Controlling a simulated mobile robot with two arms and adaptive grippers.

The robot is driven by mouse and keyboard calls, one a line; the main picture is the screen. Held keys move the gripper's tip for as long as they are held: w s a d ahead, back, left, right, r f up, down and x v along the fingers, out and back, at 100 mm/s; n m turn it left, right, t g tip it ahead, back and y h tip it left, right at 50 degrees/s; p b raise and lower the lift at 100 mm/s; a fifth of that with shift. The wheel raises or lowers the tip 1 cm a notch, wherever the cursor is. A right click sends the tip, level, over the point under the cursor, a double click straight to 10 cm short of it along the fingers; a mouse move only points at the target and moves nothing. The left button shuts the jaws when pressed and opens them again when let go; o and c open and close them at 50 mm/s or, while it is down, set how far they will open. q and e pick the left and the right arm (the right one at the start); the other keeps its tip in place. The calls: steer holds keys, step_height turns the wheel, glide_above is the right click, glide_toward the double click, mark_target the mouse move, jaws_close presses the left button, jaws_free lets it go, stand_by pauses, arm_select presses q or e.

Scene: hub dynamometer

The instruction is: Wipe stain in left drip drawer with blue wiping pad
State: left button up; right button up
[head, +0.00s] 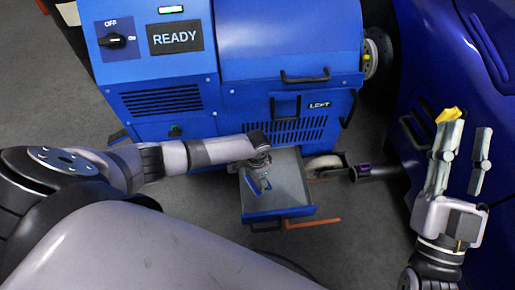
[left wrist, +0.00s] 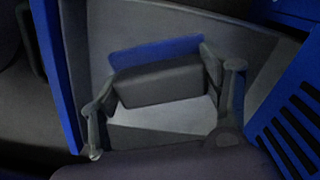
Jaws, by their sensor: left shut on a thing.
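The left drip drawer (head: 293,185) is pulled out below the panel marked LEFT; it is a grey tray with a blue front. My left gripper (head: 260,183) reaches down into the drawer. In the left wrist view its fingers (left wrist: 163,105) are shut on the wiping pad (left wrist: 158,52), a grey block with a blue layer. The pad is over the drawer's grey floor; I cannot tell whether it touches. I see no stain; the arm and pad hide part of the floor. My right gripper (head: 463,145) is open, off to the right.
The blue dynamometer (head: 165,70) with its READY display stands behind the drawer. A blue car body (head: 420,70) is at the right, behind my right gripper. A small yellow piece (head: 449,115) shows at one right fingertip. Orange floor marks (head: 315,222) lie beside the drawer.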

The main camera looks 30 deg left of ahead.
arm_select(q)
steer(key=shift+r+p, duration=0.6)
steer(key=shift+p, duration=0.05)
steer(key=shift+r+p, duration=0.3)
steer(key=shift+p, duration=0.05)
steer(key=shift+r, duration=0.1)
arm_select(e)
step_height(320, 180, down, 10)
steer(key=w+d+g+h, duration=0.1)
steer(key=w+g+h, duration=0.1)
steer(key=g, duration=0.4)
steer(key=shift+w, duration=0.45)
